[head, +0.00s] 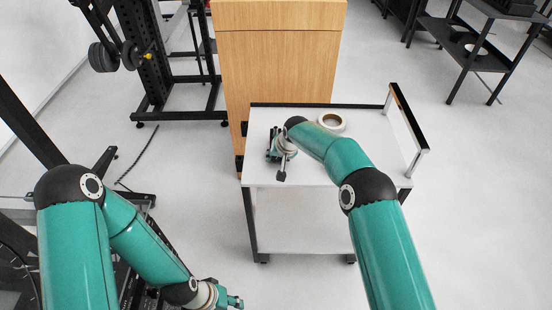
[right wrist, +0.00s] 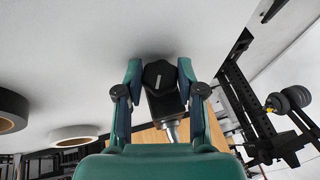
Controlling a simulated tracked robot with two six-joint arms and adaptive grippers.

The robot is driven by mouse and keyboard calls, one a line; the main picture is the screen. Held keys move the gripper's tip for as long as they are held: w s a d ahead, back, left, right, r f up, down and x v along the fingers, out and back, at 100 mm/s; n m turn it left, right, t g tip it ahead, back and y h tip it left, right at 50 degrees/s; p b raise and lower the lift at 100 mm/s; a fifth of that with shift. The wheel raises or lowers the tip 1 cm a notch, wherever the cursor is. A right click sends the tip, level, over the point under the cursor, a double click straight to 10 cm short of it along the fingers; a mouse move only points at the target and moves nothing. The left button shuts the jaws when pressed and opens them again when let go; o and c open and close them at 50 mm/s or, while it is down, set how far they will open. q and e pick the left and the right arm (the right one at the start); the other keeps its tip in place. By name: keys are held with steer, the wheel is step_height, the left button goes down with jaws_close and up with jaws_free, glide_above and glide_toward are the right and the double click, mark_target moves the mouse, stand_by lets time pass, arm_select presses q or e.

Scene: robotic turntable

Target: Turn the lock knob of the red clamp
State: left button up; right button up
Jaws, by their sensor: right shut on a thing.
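My right gripper (right wrist: 160,72) shows large in the right wrist view, with its two teal fingers on either side of a dark faceted knob (right wrist: 160,76). The fingers are shut on the knob. A grey metal shaft continues from it towards the gripper's base. No red clamp body can be made out in either view. In the head view my right gripper (head: 272,150) is over the left part of the white cart top, small and partly hidden by its wrist. My left gripper (head: 235,302) is at the bottom edge, away from the cart, its fingers too small to judge.
The white cart (head: 345,172) has a raised handle (head: 408,118) at right. A pale ring (head: 331,122) lies on it near my right forearm. The right wrist view shows a dark ring (right wrist: 12,108) too. A wooden cabinet (head: 275,60) stands behind, a weight rack (head: 150,60) at left.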

steer(key=shift+a+f+h+b, duration=0.2)
steer(key=shift+a+h+b, duration=0.1)
steer(key=shift+h+b, duration=0.55)
steer(key=shift+d+r+n+h, duration=0.15)
steer(key=shift+n+h, duration=0.25)
steer(key=shift+h, duration=0.45)
steer(key=o, duration=1.2)
steer(key=shift+c, duration=0.2)
steer(key=shift+r, duration=0.15)
steer(key=v, duration=1.1)
steer(key=shift+r, duration=0.35)
steer(key=shift+s, duration=0.1)
